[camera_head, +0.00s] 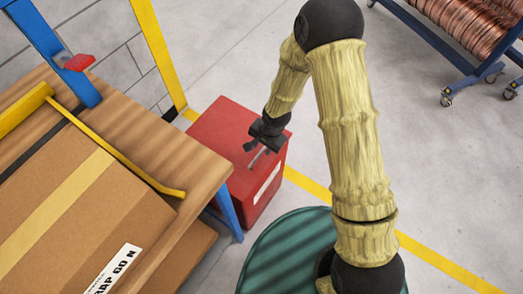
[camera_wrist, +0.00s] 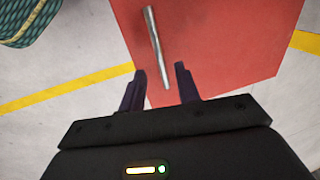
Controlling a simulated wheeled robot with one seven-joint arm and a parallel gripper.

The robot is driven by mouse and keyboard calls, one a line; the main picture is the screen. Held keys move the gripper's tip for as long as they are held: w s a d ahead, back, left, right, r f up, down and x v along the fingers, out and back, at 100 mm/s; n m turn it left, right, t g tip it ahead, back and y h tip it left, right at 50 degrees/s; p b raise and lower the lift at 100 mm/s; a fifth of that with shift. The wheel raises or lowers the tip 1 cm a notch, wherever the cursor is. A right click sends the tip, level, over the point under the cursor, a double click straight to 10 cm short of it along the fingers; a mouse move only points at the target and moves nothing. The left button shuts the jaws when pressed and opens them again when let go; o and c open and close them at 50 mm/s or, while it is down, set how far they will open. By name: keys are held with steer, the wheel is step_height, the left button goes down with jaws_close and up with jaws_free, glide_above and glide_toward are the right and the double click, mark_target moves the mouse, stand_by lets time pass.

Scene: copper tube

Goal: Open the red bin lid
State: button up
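The red bin (camera_head: 262,192) stands on the floor right of the workbench, with its flat red lid (camera_head: 215,125) on top and looking closed. A grey metal bar handle (camera_head: 256,160) is on the lid. In the wrist view, the handle (camera_wrist: 153,40) runs down the red lid (camera_wrist: 225,45) towards my gripper. My gripper (camera_head: 262,146) is over the lid, close to the handle. In the wrist view its two dark fingers (camera_wrist: 161,85) are apart, with the near end of the handle between or just beyond their tips. I cannot tell whether they touch it.
A wooden workbench (camera_head: 200,160) with a cardboard box (camera_head: 85,215) stands at the left, close to the bin. A rack of copper tube coils (camera_head: 465,25) is at the top right. A yellow line (camera_head: 305,184) crosses the grey floor, and the floor behind the bin is clear.

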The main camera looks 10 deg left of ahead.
mark_target(260, 152)
steer(key=shift+w+a+f, duration=0.1)
steer(key=shift+a+f, duration=0.1)
steer(key=shift+f, duration=0.7)
steer(key=shift+a+f, duration=0.15)
steer(key=shift+f, duration=0.75)
steer(key=shift+c, duration=0.2)
jaws_close()
steer(key=shift+r, duration=0.15)
